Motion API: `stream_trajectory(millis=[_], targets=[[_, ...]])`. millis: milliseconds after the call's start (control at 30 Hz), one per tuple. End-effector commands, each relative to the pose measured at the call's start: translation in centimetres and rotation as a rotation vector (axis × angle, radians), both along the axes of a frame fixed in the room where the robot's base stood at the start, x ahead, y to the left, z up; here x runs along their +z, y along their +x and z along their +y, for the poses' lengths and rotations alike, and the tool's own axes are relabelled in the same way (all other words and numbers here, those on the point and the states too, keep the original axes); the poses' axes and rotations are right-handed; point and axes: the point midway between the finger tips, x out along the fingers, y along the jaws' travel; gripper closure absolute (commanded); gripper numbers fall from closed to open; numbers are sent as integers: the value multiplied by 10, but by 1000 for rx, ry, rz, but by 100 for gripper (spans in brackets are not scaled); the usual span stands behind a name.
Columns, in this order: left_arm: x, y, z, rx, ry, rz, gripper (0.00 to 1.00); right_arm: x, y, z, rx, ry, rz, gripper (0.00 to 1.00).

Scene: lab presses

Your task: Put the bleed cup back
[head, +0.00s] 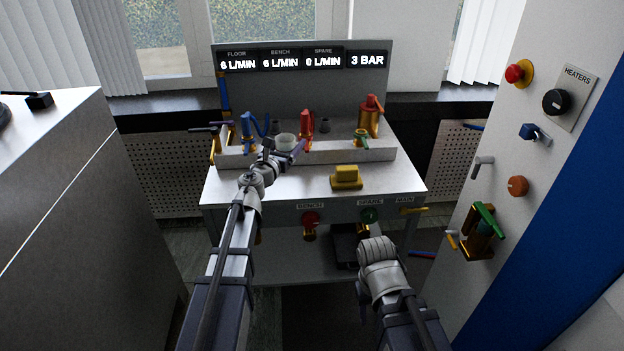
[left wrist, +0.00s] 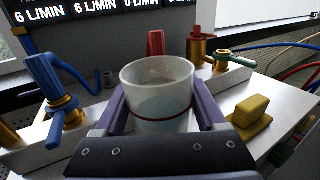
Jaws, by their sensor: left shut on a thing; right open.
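The bleed cup is a translucent whitish cup with a red line around it, in the left wrist view (left wrist: 158,92) between my left gripper's two purple fingers. In the head view the cup (head: 286,140) shows over the bench panel, just beyond the gripper. My left gripper (head: 284,152) is shut on the cup and holds it upright. Whether the cup's base touches a surface is hidden. My right arm's wrist shows at the bottom right of the head view, in front of the bench; its fingers do not show.
On the bench (head: 295,185) stand a blue-handled valve (head: 250,128), a red-handled valve (head: 307,128), a brass fitting with a red top (head: 370,115), a green-handled valve (head: 361,137) and a yellow block (head: 346,177). A heater panel (head: 520,150) rises at right. A grey counter (head: 60,200) stands left.

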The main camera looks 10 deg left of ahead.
Motion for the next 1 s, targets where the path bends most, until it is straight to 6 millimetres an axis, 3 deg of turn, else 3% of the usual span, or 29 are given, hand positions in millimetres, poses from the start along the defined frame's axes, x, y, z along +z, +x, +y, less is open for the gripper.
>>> stream_trajectory(millis=[267, 700, 1000], targets=[[-2, 2, 2, -1, 0, 0, 91, -2, 0, 0, 0, 1, 0, 50], [-59, 2, 2, -1, 0, 0, 91, -59, 0, 0, 0, 0, 0, 50], [-64, 2, 2, -1, 0, 0, 91, -64, 0, -1, 1, -3, -1, 50]])
